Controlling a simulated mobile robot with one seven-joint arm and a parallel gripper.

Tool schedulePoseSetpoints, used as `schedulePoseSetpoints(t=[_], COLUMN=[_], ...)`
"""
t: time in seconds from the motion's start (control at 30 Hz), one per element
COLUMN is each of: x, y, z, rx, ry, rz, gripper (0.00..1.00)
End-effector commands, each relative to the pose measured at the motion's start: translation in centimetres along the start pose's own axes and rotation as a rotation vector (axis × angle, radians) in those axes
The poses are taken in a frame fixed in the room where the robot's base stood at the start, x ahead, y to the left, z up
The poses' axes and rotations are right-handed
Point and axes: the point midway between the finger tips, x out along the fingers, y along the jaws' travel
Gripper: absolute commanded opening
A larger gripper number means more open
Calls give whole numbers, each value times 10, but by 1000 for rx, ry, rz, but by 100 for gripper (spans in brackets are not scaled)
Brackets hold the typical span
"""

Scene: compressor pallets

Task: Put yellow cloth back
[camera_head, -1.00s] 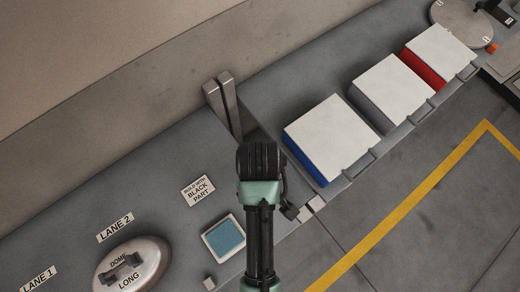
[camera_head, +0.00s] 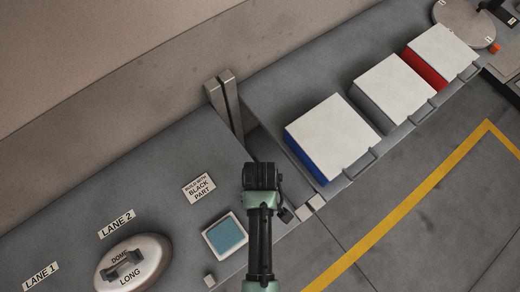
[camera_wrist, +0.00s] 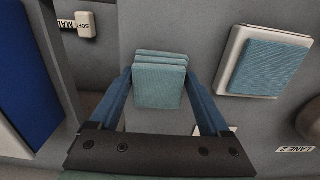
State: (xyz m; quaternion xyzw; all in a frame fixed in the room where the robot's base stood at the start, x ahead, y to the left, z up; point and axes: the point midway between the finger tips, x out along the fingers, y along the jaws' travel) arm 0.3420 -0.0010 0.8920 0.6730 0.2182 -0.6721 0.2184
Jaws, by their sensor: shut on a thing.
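My gripper (camera_wrist: 159,74) has its two blue fingers closed on the sides of a folded, layered pale teal cloth (camera_wrist: 158,92) in the wrist view. No yellow cloth shows in any view. A white-rimmed tray with a blue pad (camera_wrist: 267,68) lies to the right of the gripper; the tray also shows in the head view (camera_head: 226,236), left of my arm. In the head view my arm hides the gripper and the held cloth. Whether the cloth touches the surface below, I cannot tell.
White-topped bins, blue (camera_head: 333,136), grey (camera_head: 393,92) and red (camera_head: 440,54), line the bench. A metal post (camera_head: 225,105) stands behind my arm. A domed lid (camera_head: 133,264) is at lower left.

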Motion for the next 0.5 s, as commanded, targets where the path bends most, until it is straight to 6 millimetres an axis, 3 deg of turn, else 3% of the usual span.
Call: schedulePoseSetpoints(t=[0.1,0.13,0.2,0.5], x=[4,3,3,0], y=[0,0,0,0], z=[0,0,0,0], rx=[0,0,0,0], ry=[0,0,0,0], rz=[0,0,0,0], gripper=[28,84,97,100])
